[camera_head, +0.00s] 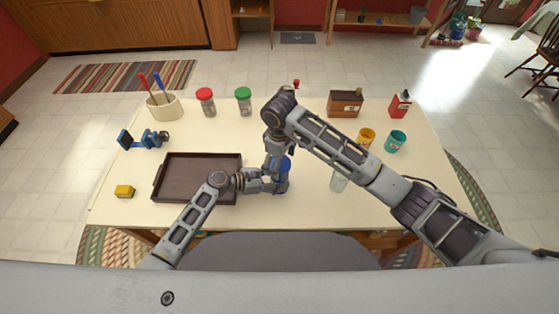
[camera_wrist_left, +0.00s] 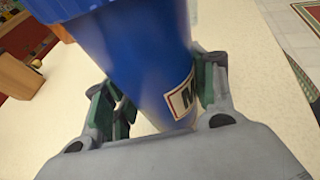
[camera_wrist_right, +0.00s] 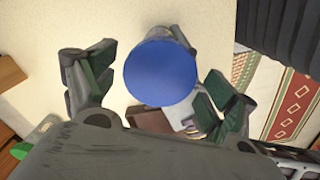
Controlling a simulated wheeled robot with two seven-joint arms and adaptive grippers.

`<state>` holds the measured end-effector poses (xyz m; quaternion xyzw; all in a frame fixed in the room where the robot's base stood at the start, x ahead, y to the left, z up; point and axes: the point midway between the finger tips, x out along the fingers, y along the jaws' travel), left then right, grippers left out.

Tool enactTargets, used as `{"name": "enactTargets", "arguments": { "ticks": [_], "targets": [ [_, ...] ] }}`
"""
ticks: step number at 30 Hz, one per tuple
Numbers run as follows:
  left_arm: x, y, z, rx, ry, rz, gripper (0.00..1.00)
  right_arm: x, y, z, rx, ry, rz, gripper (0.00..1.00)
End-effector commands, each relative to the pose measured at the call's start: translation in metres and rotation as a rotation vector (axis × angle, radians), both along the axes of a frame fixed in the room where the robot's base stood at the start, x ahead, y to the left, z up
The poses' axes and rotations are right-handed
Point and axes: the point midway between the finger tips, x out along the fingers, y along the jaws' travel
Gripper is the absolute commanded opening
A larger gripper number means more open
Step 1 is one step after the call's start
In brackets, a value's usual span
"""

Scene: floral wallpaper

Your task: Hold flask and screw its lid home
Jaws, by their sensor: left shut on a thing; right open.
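A blue flask (camera_head: 282,184) stands near the middle front of the table, right of the dark tray. Its body with a white and red label also fills the left wrist view (camera_wrist_left: 142,62). My left gripper (camera_head: 272,182) is shut on the flask's body from the left. The round blue lid (camera_wrist_right: 160,72) on the flask's top shows in the right wrist view, between the spread fingers. My right gripper (camera_wrist_right: 157,88) is open around the lid, with gaps visible on both sides. In the head view my right arm partly covers the lid (camera_head: 284,162), and whether it is fully seated cannot be told.
A dark tray (camera_head: 198,157) lies left of the flask. A clear glass (camera_head: 339,180) stands to the right, partly behind my right arm. Yellow (camera_head: 365,138) and teal (camera_head: 395,141) cups, jars with red (camera_head: 206,101) and green (camera_head: 243,101) lids and a wooden box (camera_head: 345,104) stand farther back.

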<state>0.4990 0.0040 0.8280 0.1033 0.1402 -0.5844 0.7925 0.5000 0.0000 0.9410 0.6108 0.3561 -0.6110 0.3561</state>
Motion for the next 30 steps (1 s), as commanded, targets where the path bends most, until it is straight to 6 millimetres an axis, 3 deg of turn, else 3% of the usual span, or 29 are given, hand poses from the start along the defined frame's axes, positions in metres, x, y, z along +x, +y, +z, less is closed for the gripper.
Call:
{"name": "enactTargets", "arguments": {
  "ticks": [21, 30],
  "targets": [
    [-0.0005, -0.0002, -0.0004, 0.0, 0.001, -0.001, 0.34, 0.0001, -0.0002, 0.0002, -0.001, 0.0, 0.448, 0.85],
    [-0.0005, -0.0002, -0.0004, 0.0, 0.001, -0.001, 0.34, 0.0, 0.0001, 0.0, 0.0, 0.0, 0.493, 0.85]
  ]
}}
